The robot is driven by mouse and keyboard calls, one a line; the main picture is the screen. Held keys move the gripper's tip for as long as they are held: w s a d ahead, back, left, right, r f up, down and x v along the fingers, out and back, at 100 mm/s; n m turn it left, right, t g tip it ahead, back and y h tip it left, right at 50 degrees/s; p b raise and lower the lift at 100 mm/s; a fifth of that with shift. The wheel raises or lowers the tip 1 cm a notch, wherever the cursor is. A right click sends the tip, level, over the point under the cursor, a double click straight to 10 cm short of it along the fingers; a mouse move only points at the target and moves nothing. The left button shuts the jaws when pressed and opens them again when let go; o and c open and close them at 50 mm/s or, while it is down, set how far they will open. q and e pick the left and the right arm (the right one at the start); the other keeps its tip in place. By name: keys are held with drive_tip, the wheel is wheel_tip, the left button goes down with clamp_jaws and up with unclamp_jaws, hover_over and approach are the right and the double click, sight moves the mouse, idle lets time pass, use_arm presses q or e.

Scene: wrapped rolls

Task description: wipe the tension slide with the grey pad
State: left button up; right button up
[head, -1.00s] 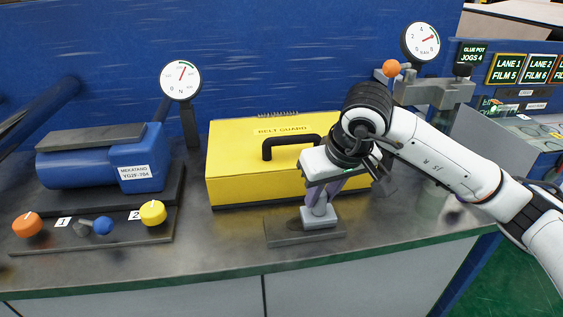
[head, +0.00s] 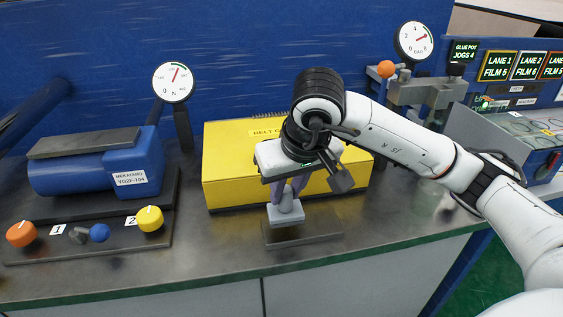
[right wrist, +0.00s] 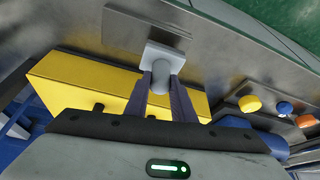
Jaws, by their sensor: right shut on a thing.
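The grey pad (head: 286,214) is a light grey block with a rounded knob on top. My right gripper (head: 288,187) is shut on this knob, its fingers pointing down. The pad also shows in the right wrist view (right wrist: 165,52), between the fingertips (right wrist: 160,78). It is over the left part of a dark flat plate (head: 310,235) and looks slightly raised from it. No label names the tension slide; a dark flat strip (head: 84,142) on top of the blue machine (head: 95,172) at the left may be it. My left gripper is not in view.
An N gauge (head: 173,82) rises on a post between box and blue machine. Orange, blue and yellow knobs (head: 150,219) line the machine's front. The bench between machine and plate is clear.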

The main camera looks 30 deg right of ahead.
drive_tip(key=shift+r+p, duration=1.3)
drive_tip(key=shift+r, duration=1.25)
